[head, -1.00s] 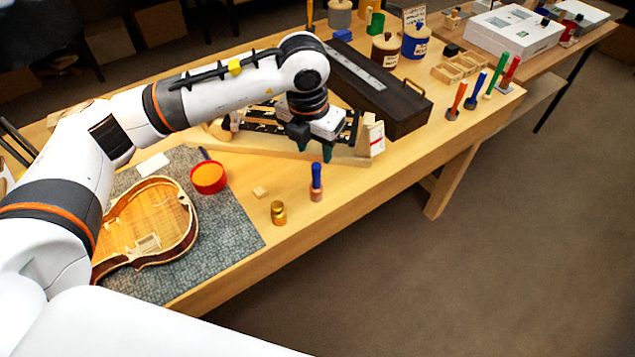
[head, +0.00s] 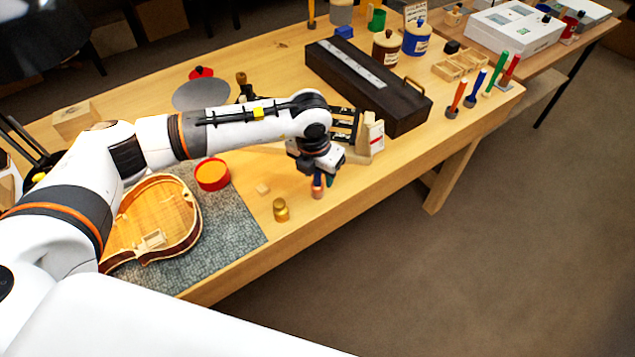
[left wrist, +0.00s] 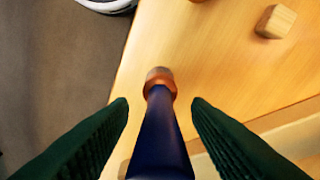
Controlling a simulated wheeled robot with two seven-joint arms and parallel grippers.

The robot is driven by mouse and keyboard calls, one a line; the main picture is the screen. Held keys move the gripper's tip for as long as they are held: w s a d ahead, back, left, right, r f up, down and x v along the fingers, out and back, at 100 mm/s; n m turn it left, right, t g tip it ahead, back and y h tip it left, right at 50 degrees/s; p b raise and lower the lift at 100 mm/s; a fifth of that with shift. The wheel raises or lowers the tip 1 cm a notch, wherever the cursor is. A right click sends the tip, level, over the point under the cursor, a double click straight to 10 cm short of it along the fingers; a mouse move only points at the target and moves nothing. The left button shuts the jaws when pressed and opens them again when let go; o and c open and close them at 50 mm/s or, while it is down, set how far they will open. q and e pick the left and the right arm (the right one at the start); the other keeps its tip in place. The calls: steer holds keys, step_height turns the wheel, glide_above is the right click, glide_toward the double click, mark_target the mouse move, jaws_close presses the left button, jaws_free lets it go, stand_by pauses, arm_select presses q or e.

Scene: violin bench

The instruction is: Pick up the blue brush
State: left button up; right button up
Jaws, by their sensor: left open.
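The blue brush has a dark blue handle and a copper-coloured end. In the left wrist view the brush (left wrist: 160,140) lies between my two dark green fingers, with a gap visible on each side near the tips. In the head view the brush's copper end (head: 317,191) shows on the bench just below my left gripper (head: 322,179), while most of the handle is hidden behind it. My left gripper is open and comes down over the brush. My right gripper is not in view.
A gold jar (head: 281,210) and a small wooden block (head: 263,189) stand left of the brush. A red tin (head: 211,175) and a violin body (head: 160,222) rest on a grey mat (head: 232,232). A dark long box (head: 405,107) lies behind. Coloured-handled tools, including a blue one (head: 475,88), stand far right.

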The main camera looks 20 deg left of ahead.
arm_select(q)
jaws_close()
steer(key=shift+r+b, duration=0.8)
steer(key=shift+r, duration=4.25)
